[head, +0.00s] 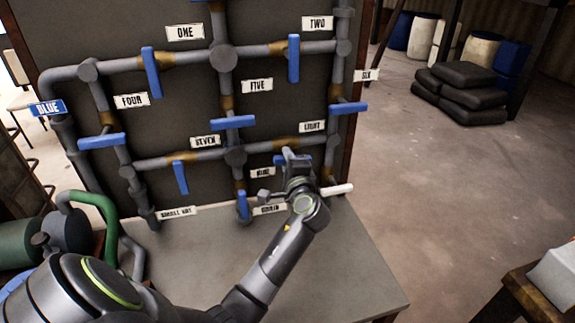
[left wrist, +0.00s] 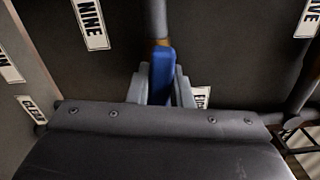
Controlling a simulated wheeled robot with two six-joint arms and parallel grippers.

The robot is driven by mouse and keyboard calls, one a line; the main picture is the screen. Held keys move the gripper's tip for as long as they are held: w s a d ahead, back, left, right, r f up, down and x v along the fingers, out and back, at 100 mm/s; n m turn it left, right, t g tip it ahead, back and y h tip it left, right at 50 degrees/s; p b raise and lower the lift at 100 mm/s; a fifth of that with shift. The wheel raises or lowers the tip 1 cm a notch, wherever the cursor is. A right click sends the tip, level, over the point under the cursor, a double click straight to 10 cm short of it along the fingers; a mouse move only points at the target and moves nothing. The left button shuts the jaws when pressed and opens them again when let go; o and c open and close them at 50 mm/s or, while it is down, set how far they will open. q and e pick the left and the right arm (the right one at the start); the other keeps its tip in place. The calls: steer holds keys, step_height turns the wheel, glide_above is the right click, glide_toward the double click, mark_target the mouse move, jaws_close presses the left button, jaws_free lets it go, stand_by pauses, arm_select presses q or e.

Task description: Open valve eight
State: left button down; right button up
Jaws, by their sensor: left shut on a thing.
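The label EIGHT (head: 312,126) is on the dark board, above the lower horizontal pipe at right. A brass collar (head: 285,143) shows on that pipe. My left gripper (head: 296,161) is in front of the pipe just below the label and hides much of the valve. In the left wrist view, a blue handle (left wrist: 162,75) stands between the two fingers of my left gripper (left wrist: 162,88), which is shut on it. A brass collar and grey pipe lie behind the handle. The handle's exact angle to the pipe is hard to tell. My right gripper is out of view.
Other blue handles stand close by: below FIVE (head: 233,122), below SIX (head: 348,108), below SEVEN (head: 181,178) and low in the middle (head: 243,205). A grey bench top (head: 340,262) lies below the board. Open floor (head: 455,190) is at right.

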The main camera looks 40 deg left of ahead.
arm_select(q)
steer(key=shift+f+n+b, duration=0.15)
steer(key=shift+n+b, duration=0.35)
steer(key=shift+n, duration=0.4)
steer(key=c, duration=1.3)
jaws_free()
